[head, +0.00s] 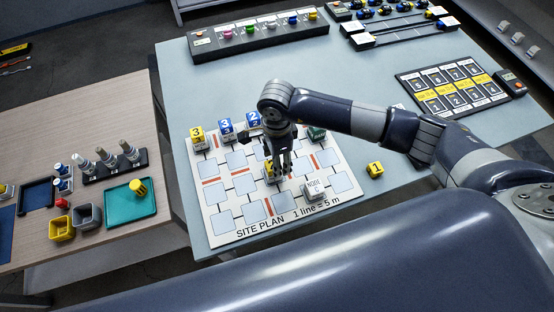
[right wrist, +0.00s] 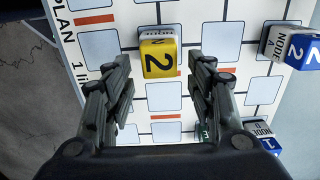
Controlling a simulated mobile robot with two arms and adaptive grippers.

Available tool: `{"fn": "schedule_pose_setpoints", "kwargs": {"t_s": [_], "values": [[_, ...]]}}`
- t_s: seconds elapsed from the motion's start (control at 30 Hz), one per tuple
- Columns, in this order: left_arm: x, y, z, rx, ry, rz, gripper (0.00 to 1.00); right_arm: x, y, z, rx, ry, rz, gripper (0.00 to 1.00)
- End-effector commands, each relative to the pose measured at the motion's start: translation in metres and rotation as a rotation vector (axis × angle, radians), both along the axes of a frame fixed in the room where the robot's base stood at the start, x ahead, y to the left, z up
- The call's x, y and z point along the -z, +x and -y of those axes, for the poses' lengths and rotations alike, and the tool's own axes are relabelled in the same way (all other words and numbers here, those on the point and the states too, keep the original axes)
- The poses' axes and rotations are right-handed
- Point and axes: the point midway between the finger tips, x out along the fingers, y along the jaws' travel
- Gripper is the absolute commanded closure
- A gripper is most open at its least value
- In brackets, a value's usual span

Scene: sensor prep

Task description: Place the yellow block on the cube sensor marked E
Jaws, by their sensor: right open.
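A yellow block marked 2 (right wrist: 160,58) sits on a white cube marked NODE (right wrist: 157,34) in the right wrist view; the cube's letter is hidden. In the head view this yellow block (head: 268,166) is partly hidden behind my right gripper (head: 281,172). The gripper is open over the middle of the site plan board. In the wrist view its fingers (right wrist: 160,70) stand on either side of the block, with gaps on both sides. Another yellow block (head: 375,169) lies on the table right of the board. I cannot read a letter E anywhere. My left gripper is out of view.
The site plan board (head: 228,236) carries a yellow block marked 3 (head: 198,134), blue blocks (head: 226,128), a green block (head: 317,133) and a bare white node cube (head: 314,189). A button rack (head: 262,38) and a numbered panel (head: 452,91) stand farther back. Side table left.

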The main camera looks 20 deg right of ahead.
Motion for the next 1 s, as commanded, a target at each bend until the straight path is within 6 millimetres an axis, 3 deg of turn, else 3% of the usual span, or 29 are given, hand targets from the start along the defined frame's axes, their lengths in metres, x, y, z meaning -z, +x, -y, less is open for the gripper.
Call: {"fn": "schedule_pose_setpoints", "kwargs": {"t_s": [0.3,0.5,0.7,1.0], "values": [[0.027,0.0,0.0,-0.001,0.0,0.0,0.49,-0.067,0.002,0.0,-0.002,-0.001,0.008,0.49],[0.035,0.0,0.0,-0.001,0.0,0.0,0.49,-0.097,0.001,0.0,-0.001,0.0,0.004,0.49],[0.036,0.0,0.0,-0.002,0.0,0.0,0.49,-0.108,0.0,0.001,-0.001,-0.001,0.001,0.49],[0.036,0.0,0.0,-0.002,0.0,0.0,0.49,-0.108,0.0,0.001,-0.001,-0.001,0.001,0.49]]}}
